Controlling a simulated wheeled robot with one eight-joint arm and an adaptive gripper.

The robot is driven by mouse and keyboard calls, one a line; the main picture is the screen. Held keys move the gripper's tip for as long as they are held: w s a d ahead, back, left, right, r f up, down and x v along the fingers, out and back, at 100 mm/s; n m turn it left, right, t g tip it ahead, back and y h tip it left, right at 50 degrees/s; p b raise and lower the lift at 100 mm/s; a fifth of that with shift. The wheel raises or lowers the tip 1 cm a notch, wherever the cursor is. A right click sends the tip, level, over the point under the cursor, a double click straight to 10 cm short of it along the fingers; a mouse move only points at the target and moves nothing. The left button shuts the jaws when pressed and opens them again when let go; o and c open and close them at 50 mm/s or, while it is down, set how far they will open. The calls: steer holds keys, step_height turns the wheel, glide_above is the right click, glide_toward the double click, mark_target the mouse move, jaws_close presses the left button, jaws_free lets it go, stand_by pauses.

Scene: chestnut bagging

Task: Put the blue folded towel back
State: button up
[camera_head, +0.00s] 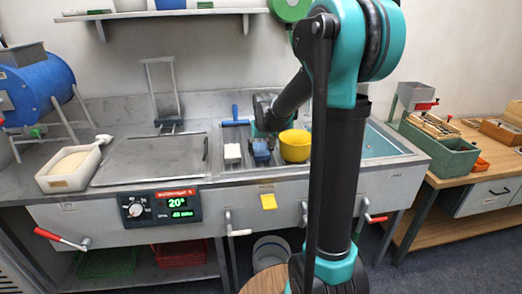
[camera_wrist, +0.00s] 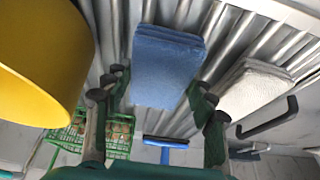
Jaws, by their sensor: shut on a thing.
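The blue folded towel (camera_head: 261,150) lies low over the ribbed metal drainboard of the counter, between a white folded towel (camera_head: 232,153) and a yellow bowl (camera_head: 295,147). In the wrist view the blue towel (camera_wrist: 168,62) is between the two dark fingers of my gripper (camera_wrist: 160,88), which is shut on it. The towel looks flat and neatly stacked. Whether it touches the drainboard cannot be told. In the head view my gripper (camera_head: 264,124) comes down over the towel from behind, and its fingers are mostly hidden.
The yellow bowl (camera_wrist: 38,48) is close on the left in the wrist view, and the white towel (camera_wrist: 253,90) is close on the right. A blue squeegee (camera_head: 236,117) lies behind the towels. A basin (camera_head: 385,145) is to the right. A metal lid (camera_head: 150,160) is to the left.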

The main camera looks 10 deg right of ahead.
steer(key=shift+f, duration=0.15)
steer(key=o, duration=1.4)
steer(key=v, duration=1.2)
steer(key=s+d+f, duration=0.1)
steer(key=s+f, duration=0.5)
steer(key=s, duration=0.2)
steer(key=s+d+f, duration=0.1)
steer(key=s+f, duration=0.5)
steer(key=s, duration=0.2)
steer(key=s+d+f, duration=0.2)
steer(key=s+f, duration=0.5)
steer(key=s, duration=0.2)
steer(key=shift+f, duration=0.1)
